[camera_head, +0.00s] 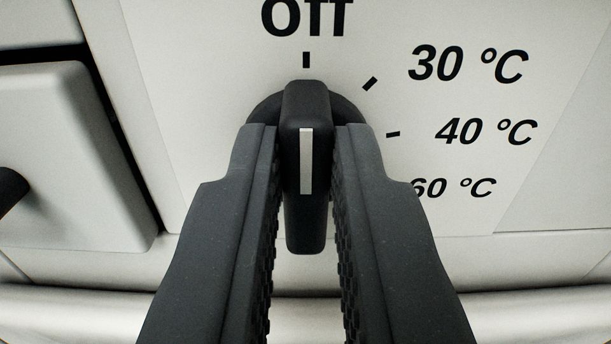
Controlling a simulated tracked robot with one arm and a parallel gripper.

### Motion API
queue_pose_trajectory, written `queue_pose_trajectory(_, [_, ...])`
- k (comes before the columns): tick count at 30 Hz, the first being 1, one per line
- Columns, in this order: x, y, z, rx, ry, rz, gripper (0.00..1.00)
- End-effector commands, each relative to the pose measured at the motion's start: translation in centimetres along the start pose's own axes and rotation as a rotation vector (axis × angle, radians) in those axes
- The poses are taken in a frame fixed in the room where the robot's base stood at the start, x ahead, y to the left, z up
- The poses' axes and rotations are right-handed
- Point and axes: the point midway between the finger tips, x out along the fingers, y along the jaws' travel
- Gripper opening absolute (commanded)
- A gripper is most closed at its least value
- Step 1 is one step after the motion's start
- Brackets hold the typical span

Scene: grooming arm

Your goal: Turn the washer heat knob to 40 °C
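The washer heat knob (306,225) is a black raised bar on a round black base, in the middle of the head view. It stands upright, and its white line (306,160) points up at the "Off" mark. The printed 40 °C label (486,131) is to the right of the knob, with a short tick beside it. My gripper (307,150) has one dark finger on each side of the bar. Both fingers lie close against the bar's sides and look shut on it. The fingers hide the sides of the round base.
"Off" (307,18) is printed above the knob, 30 °C (468,64) at upper right, and 60 °C (455,188) at lower right, partly covered by my right finger. A pale raised drawer front (75,150) is at the left. The panel right of the knob is flat.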

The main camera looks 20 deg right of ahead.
Motion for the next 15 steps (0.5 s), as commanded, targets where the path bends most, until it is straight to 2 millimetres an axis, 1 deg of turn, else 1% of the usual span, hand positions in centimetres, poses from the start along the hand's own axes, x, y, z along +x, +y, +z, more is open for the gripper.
queue_pose_trajectory(8, [0.00, 0.03, -0.10, 0.043, 0.000, 0.000, 0.00])
queue_pose_trajectory(15, [0.02, 0.28, -0.32, 0.187, 0.001, 0.001, 0.00])
